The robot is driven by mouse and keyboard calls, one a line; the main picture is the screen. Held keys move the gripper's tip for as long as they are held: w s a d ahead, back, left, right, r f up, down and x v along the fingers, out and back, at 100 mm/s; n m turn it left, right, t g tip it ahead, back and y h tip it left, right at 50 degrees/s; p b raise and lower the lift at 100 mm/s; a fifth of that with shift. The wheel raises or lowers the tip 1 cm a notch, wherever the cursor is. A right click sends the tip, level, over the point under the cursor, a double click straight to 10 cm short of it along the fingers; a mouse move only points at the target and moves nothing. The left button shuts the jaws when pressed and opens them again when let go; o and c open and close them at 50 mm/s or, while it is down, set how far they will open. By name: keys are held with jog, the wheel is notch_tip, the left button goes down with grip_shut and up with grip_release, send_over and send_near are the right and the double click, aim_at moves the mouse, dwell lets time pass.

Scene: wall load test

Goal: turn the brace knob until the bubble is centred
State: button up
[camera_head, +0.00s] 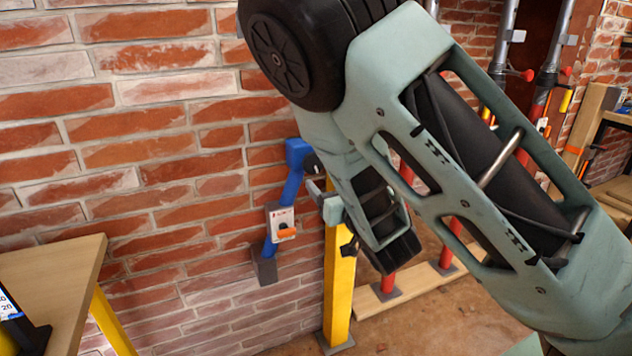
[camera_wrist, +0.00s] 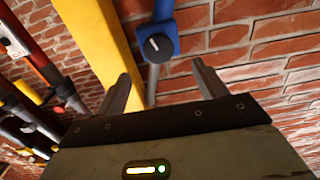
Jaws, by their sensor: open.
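My gripper (camera_wrist: 161,72) is open and empty. Its fingers point towards the knob, which appears between and beyond their tips, apart from them.
A yellow post (camera_head: 338,285) stands right beside the brace and gripper. Red and grey props (camera_head: 452,238) stand behind my arm on a wooden plank (camera_head: 405,290). A wooden table (camera_head: 55,270) is at the left. The brick wall (camera_head: 150,130) is close behind the brace.

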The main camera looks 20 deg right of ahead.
aim_at(315, 166)
jog(key=shift+w+d+f+b, duration=0.15)
jog(key=shift+w+f+b, duration=0.2)
jog(key=shift+b, duration=1.85)
jog(key=w, duration=0.8)
jog(key=shift+w+r, duration=0.3)
jog(key=shift+w, duration=0.1)
jog(key=shift+c, duration=0.3)
jog(key=c, duration=0.9)
